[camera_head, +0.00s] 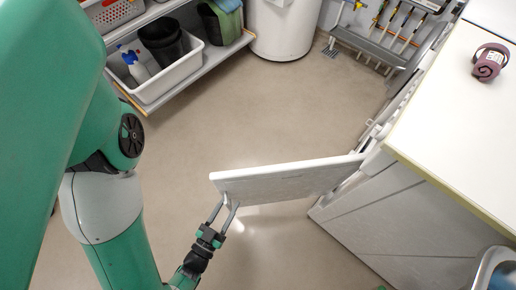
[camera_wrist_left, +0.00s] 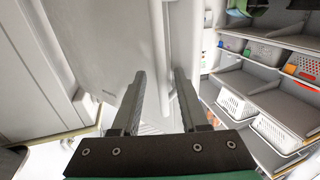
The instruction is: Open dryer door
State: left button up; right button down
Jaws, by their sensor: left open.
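The white dryer door (camera_head: 290,180) stands swung out from the white appliance (camera_head: 400,225) on the right in the head view. Its hinged side is at the appliance and its free edge points left. My left gripper (camera_head: 226,208) is open at the lower corner of that free edge, with its fingertips close to the door. In the left wrist view the gripper (camera_wrist_left: 158,95) has its two fingers apart, with the white door panel (camera_wrist_left: 110,45) ahead of them. I cannot tell whether a finger touches the door. My right gripper does not show.
A shelf with a white bin (camera_head: 160,80) stands at the upper left, and a white cylinder (camera_head: 284,28) at the back. A white worktop (camera_head: 465,120) holds a purple rolled item (camera_head: 489,62). The floor (camera_head: 260,115) behind the door is clear.

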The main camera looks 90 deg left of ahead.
pick_arm(q)
jog(key=shift+s, duration=0.1)
jog(key=b+v, duration=0.2)
jog(key=v, duration=0.9)
jog(key=shift+s+d, duration=0.2)
jog(key=shift+d, duration=0.05)
